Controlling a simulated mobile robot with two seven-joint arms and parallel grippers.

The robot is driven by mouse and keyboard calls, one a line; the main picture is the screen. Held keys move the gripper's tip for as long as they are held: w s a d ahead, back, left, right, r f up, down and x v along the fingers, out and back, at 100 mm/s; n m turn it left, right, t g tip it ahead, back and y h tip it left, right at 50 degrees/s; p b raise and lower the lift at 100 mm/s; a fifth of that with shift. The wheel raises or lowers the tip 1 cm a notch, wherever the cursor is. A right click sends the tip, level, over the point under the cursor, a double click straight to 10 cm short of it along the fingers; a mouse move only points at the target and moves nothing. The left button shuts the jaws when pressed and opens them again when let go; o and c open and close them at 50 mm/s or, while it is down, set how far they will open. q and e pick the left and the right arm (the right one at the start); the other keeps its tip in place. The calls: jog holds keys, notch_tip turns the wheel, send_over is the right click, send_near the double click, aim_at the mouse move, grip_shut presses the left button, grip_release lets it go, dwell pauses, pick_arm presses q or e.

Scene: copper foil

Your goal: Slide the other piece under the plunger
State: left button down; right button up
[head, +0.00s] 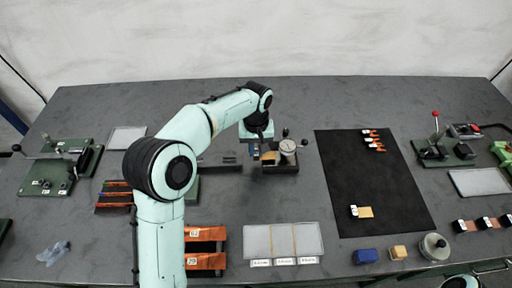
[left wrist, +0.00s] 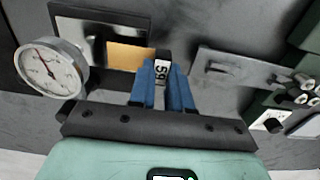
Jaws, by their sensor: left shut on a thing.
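The thickness gauge shows in the head view as a round dial (head: 288,147) on a dark base (head: 283,168); its dial (left wrist: 52,68) is large at left in the left wrist view. My left gripper (head: 262,150) is just left of the dial. Its blue fingers (left wrist: 164,88) are shut on the dark holder of a copper foil piece, with a white tag (left wrist: 161,70) reading 59. The copper foil (left wrist: 128,56) extends left from the fingers over the gauge's base, toward the dial. The plunger tip is hidden, so I cannot tell whether the foil is under it. Another tagged foil piece (head: 365,212) lies on the black mat (head: 370,180).
Several small tagged pieces (head: 374,140) lie at the mat's far end. A tray with three sections (head: 283,240) stands in front. Blue (head: 366,256) and tan (head: 398,252) blocks sit near the front edge. A grey fixture (left wrist: 235,70) stands right of the gripper in the wrist view.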

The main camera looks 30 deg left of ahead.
aim_at(272, 155)
pick_arm(q)
jog(key=shift+f, duration=0.6)
pick_arm(e)
jog(key=shift+s+f, duration=0.1)
jog(key=shift+f, duration=0.2)
pick_arm(q)
jog(key=shift+w+d+p, duration=0.3)
jog(key=shift+w+d, duration=0.1)
jog(key=shift+d, duration=0.3)
jog(key=shift+w+d+p, duration=0.35)
jog(key=shift+w+d, duration=0.05)
jog(key=shift+d, duration=0.3)
jog(key=shift+w+d+p, duration=0.3)
jog(key=shift+w+d, duration=0.1)
jog(key=shift+d, duration=0.3)
pick_arm(e)
jog(key=shift+w+r, duration=0.3)
jog(key=shift+r, duration=0.4)
jog(key=shift+w+r, duration=0.25)
jog(key=shift+r, duration=0.4)
dwell(1.1)
pick_arm(q)
jog(key=c, duration=1.4)
grip_release()
jog(key=shift+d+r, duration=0.1)
jog(key=shift+r, duration=0.1)
pick_arm(e)
jog(key=shift+r, duration=0.1)
